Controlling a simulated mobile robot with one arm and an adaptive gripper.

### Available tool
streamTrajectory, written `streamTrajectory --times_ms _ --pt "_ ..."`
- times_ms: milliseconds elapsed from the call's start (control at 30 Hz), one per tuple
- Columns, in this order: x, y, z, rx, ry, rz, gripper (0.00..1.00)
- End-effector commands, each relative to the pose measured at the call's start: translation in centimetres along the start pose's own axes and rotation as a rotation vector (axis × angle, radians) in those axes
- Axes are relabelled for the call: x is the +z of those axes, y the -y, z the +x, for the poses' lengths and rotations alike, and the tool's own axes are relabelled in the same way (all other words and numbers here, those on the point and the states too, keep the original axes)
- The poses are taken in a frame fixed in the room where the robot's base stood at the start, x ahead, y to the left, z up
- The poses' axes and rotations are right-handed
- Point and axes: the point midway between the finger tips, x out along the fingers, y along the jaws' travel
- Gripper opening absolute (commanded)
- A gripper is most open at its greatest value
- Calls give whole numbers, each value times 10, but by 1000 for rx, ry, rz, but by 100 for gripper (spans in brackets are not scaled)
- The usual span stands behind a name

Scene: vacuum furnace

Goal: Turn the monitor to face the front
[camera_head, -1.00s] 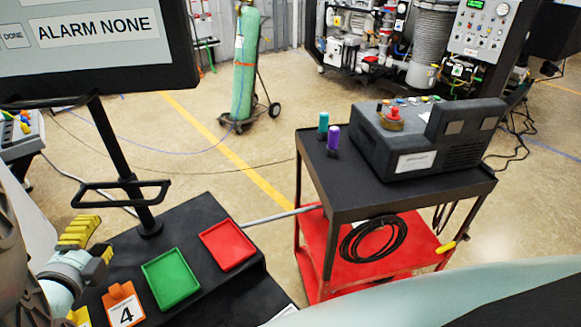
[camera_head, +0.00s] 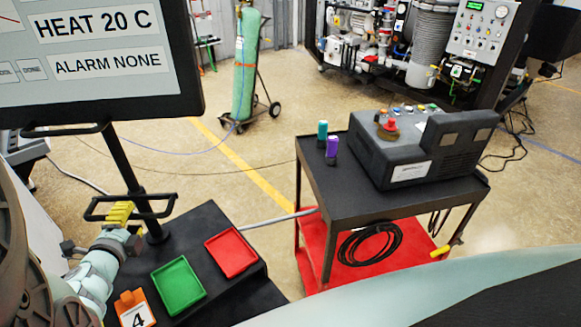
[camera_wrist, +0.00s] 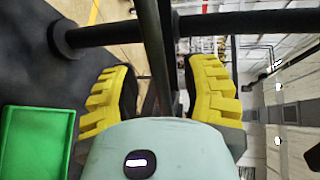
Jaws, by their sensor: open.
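The monitor (camera_head: 95,88) fills the top left of the head view, partly cut off by the frame edge. Its screen is visible and reads "HEAT 20 C" and "ALARM NONE". It sits on a slim black post (camera_head: 122,165) with a black looped handle (camera_head: 172,204) partway up. My gripper (camera_head: 118,213) is at the left part of this handle, with yellow fingers. In the wrist view, the fingers of my gripper (camera_wrist: 160,90) are spread apart, with a dark handle bar (camera_wrist: 157,55) passing between them. I cannot tell whether either finger touches it.
The black bench holds a red tray (camera_head: 233,252), a green tray (camera_head: 178,284) and an orange number 4 marker (camera_head: 134,308). A red and black cart (camera_head: 340,205) with a dark control box (camera_head: 420,150) stands right. A green cylinder (camera_head: 246,62) stands behind on open floor.

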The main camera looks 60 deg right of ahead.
Motion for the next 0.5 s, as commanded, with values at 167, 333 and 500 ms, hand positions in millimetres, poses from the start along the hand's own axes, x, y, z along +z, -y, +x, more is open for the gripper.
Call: streamTrajectory --times_ms 167,333,500 --pt "0 0 11 2 1 -1 46" --pt "0 0 15 1 0 0 46" --pt "0 0 15 1 0 0 46"
